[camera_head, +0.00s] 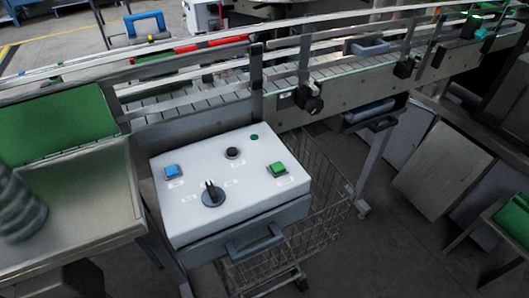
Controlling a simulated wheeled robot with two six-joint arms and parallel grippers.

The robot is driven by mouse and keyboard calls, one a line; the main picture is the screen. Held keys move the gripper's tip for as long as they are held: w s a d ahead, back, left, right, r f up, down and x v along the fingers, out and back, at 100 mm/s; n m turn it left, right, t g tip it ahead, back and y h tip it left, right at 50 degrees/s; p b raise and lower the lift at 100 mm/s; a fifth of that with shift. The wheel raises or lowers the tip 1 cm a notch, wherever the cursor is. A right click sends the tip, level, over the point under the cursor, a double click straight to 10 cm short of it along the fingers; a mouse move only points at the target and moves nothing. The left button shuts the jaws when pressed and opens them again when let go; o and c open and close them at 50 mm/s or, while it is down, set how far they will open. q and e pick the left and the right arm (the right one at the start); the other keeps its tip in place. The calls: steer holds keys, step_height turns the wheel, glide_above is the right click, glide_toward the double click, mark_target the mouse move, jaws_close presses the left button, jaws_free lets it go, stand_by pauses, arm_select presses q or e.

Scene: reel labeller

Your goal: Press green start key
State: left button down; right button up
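The green key (278,168) is a square raised button at the right of a white control panel (240,188), with a small label below it. A blue key (171,170) sits at the panel's left. A black rotary knob (210,194) is near the panel's front. A dark round button (233,152) and a small flat green disc (254,137) are toward the back. Nothing covers the green key. Neither of my grippers shows in the head view.
A conveyor (190,102) with metal rails runs behind the panel. A handle (255,243) juts from the box's front, above a wire basket (300,248). A metal bench with a green panel (55,125) stands left. A grey ribbed object (18,207) is at the left edge.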

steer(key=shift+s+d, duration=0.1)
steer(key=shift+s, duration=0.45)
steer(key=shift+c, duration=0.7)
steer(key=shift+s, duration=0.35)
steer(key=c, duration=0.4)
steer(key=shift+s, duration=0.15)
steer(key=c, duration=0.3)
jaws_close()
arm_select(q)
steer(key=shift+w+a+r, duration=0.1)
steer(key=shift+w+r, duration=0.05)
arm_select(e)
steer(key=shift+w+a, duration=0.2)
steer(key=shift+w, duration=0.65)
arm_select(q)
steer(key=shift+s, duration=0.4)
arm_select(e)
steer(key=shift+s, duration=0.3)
